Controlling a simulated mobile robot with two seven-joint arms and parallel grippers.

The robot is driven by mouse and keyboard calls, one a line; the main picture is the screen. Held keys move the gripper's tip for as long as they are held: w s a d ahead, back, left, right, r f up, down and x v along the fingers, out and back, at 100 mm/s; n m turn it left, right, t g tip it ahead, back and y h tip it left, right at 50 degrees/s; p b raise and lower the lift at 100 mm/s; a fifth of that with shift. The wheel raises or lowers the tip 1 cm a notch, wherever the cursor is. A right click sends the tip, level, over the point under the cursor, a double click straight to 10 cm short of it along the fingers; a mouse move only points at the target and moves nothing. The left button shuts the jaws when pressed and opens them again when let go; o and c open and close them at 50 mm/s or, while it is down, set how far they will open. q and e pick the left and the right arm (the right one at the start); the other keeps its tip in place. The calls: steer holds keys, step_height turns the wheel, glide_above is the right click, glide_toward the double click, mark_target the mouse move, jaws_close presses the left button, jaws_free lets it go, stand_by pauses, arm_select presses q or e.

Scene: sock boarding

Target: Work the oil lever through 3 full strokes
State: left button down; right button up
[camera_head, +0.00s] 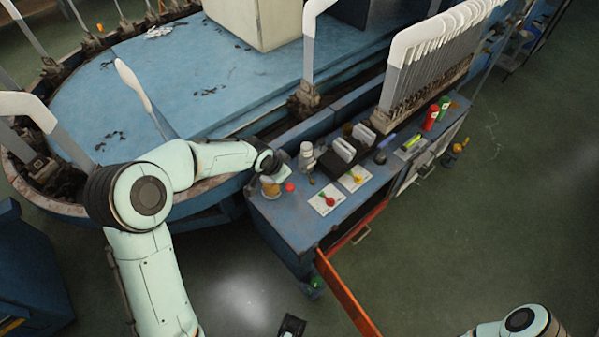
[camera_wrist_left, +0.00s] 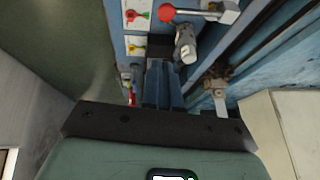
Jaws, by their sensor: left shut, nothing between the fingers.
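A lever with a red ball knob (camera_wrist_left: 167,12) shows at the top of the left wrist view. Its thin rod runs right to a metal block (camera_wrist_left: 215,11). In the head view a red knob (camera_head: 289,187) sits at the near-left end of the blue bench, just below my left gripper (camera_head: 281,172). In the left wrist view the left gripper's fingers (camera_wrist_left: 161,72) are together with nothing between them, apart from the red knob. A dark part (camera_head: 292,326) at the bottom edge may be my right gripper; its fingers are unclear.
The blue bench (camera_head: 285,223) holds a yellowish jar (camera_head: 270,189), a grey metal fitting (camera_head: 306,156) and two white cards with a red knob (camera_head: 328,200) and a yellow knob (camera_head: 355,178). An orange panel (camera_head: 345,292) juts out in front. White sock boards stand behind the bench.

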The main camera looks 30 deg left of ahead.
arm_select(q)
steer(key=shift+w+a+r, duration=0.1)
steer(key=shift+a+r, duration=0.05)
steer(key=shift+r, duration=0.15)
steer(key=shift+f, duration=0.1)
steer(key=b, duration=0.2)
glide_above(289, 188)
steer(key=w+d, duration=0.1)
step_height(289, 188, down, 9)
steer(key=shift+d+f, duration=0.1)
steer(key=shift+d, duration=0.05)
steer(key=shift+s+a+f, duration=0.2)
steer(key=shift+f, duration=0.3)
steer(key=shift+s+a+f, duration=0.15)
steer(key=shift+f, duration=0.35)
steer(key=shift+s+a+f, duration=0.15)
steer(key=shift+a+f, duration=0.05)
steer(key=shift+f, duration=0.45)
